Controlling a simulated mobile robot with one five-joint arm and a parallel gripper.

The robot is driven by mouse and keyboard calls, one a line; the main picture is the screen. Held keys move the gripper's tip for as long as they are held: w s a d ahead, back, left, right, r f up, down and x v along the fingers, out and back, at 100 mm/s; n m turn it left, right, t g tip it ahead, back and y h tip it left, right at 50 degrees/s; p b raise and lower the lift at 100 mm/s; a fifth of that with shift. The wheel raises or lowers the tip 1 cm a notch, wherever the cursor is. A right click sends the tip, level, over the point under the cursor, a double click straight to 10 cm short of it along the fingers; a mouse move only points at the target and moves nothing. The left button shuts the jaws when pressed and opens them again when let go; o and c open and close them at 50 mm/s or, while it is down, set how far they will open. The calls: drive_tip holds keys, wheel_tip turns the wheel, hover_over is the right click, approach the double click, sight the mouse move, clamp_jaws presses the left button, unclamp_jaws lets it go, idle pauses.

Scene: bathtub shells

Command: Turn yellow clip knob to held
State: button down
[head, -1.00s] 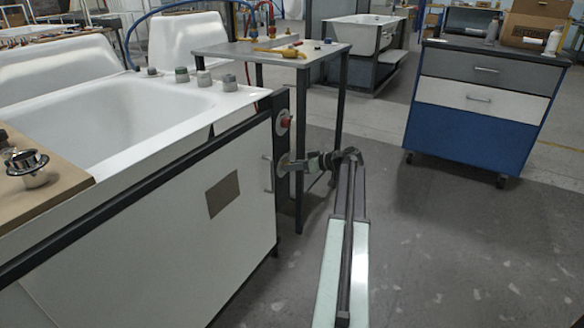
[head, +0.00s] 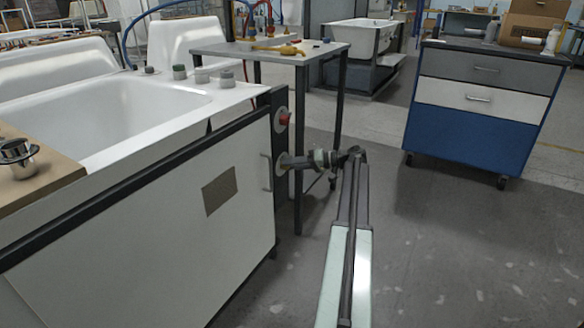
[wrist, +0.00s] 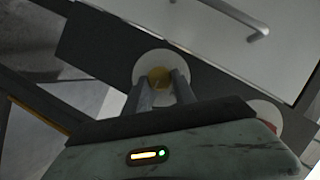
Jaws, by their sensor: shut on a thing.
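The yellow clip knob (wrist: 159,77) sits in the middle of a round white plate (wrist: 151,62) on a dark panel in the wrist view. My gripper (wrist: 164,86) is shut on the knob, with one finger on each side of it. In the head view my gripper (head: 288,162) reaches the dark post (head: 281,185) at the tub cabinet's right end, beside a pale disc; the knob itself is hidden there. Which way the knob points cannot be told, and no held mark is readable.
A red button (head: 284,118) is just above my gripper on the same post. The cabinet's door handle (head: 266,172) is close on the left. A metal table (head: 225,50) with hoses stands behind. A blue drawer cart (head: 470,120) is at right, with open floor between.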

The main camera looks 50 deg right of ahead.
idle(0.5)
drive_tip(key=c, duration=1)
unclamp_jaws()
drive_tip(key=p+v, duration=0.1)
drive_tip(key=v, duration=0.6)
drive_tip(key=shift+s+d+p, duration=0.25)
drive_tip(key=shift+s+p, duration=0.1)
